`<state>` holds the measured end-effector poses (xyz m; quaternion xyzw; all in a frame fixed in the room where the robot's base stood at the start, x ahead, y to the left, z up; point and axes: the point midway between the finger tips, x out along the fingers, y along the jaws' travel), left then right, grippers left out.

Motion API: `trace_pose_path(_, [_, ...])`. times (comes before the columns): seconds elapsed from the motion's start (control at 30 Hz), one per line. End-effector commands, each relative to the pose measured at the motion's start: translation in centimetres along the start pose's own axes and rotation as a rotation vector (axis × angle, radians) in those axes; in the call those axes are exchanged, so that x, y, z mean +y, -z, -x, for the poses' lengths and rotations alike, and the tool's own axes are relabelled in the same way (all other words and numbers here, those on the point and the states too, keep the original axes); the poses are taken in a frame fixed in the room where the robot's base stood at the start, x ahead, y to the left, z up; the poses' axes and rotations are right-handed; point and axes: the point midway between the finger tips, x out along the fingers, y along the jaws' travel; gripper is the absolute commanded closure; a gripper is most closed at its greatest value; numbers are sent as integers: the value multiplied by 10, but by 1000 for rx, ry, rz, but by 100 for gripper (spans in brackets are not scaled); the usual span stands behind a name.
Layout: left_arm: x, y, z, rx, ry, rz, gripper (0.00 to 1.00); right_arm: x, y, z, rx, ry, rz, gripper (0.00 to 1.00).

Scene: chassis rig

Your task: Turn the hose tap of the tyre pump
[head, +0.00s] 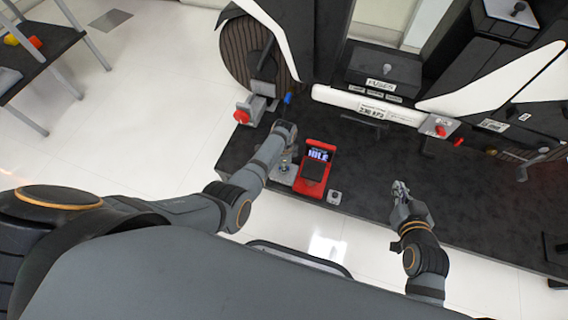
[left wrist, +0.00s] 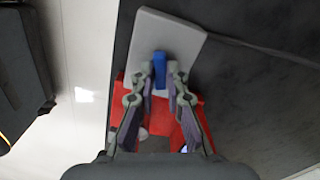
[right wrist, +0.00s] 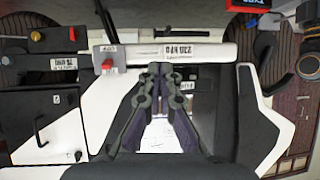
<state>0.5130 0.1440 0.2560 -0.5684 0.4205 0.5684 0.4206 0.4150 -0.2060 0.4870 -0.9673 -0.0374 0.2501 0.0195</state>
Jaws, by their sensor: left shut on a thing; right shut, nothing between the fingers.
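The tyre pump (head: 318,160) is a red unit with a dark screen reading "IDLE", on the dark bench top; its red body also shows in the left wrist view (left wrist: 192,128). A blue tap handle (left wrist: 160,66) stands over the pale grey plate (left wrist: 168,32) beside it. My left gripper (left wrist: 160,80) is shut on the blue handle, from above. In the head view my left gripper (head: 284,158) hides most of the handle. My right gripper (head: 400,188) is shut and empty, to the right of the pump; it also shows in the right wrist view (right wrist: 160,70).
A red knob (head: 242,116) is on a clamp by the wheel at the left; another red knob (head: 440,131) is at the right.

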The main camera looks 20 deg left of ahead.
Motion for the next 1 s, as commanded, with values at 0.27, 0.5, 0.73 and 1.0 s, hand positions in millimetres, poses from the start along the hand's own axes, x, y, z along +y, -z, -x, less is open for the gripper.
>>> trace_pose_path(0.27, [1, 0, 2, -1, -3, 139, 100, -6, -92, 24, -356, 21, -30, 100])
trace_pose_path(0.5, [1, 0, 1, -1, -2, 278, 100, -13, -149, 56, -599, 42, -50, 100])
trace_pose_path(0.73, [0, 0, 1, -1, -2, 413, 100, -11, -144, 58, -619, 37, -41, 100])
trace_pose_path(1.0, [1, 0, 0, -1, -2, 514, 100, -10, -142, 59, -636, 34, -37, 100])
